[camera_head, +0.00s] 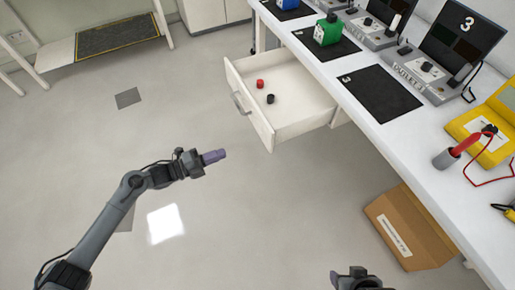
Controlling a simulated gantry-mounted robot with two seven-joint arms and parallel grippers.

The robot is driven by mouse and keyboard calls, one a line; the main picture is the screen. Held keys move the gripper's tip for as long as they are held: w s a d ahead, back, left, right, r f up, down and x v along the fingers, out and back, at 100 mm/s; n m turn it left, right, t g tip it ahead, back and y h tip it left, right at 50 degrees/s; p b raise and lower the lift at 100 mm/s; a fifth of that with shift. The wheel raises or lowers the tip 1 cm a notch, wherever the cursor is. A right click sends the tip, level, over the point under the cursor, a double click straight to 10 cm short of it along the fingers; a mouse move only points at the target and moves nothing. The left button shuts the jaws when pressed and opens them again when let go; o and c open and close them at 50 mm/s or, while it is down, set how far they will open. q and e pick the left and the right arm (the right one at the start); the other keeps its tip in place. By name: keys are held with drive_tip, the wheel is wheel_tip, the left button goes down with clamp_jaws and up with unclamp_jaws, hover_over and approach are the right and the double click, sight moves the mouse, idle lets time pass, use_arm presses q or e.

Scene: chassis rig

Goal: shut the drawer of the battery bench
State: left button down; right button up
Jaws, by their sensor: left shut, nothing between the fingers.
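The white drawer (262,115) of the battery bench (402,128) is pulled out to the left, with a grey handle (241,103) on its front. A small red cap-like piece (260,84) and a black one (270,99) lie inside it. My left gripper (220,155) is shut and empty, in front of the drawer and apart from it, with its purple fingertips pointing right. My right gripper (357,278) shows only in part at the bottom edge; its fingers cannot be made out.
On the bench are black mats (380,93), a green battery-like block (327,31), test units (427,67), a yellow case (492,125) and a red-handled probe (464,145). A cardboard box (405,232) stands on the floor beside the bench.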

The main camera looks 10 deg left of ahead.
use_arm(q)
drive_tip(key=w+a+f+b, duration=0.1)
drive_tip(key=w+f+b, duration=0.1)
drive_tip(key=w+b, duration=0.15)
drive_tip(key=m+b, duration=0.1)
drive_tip(key=b, duration=0.5)
approach(263, 132)
drive_tip(key=x, duration=0.5)
drive_tip(key=shift+w+d, duration=0.1)
drive_tip(key=shift+d, duration=0.2)
drive_tip(key=shift+w+d, duration=0.4)
drive_tip(key=shift+d, duration=0.1)
use_arm(e)
wheel_tip(263, 132, down, 12)
drive_tip(key=shift+r, duration=0.15)
drive_tip(key=shift+d, duration=0.15)
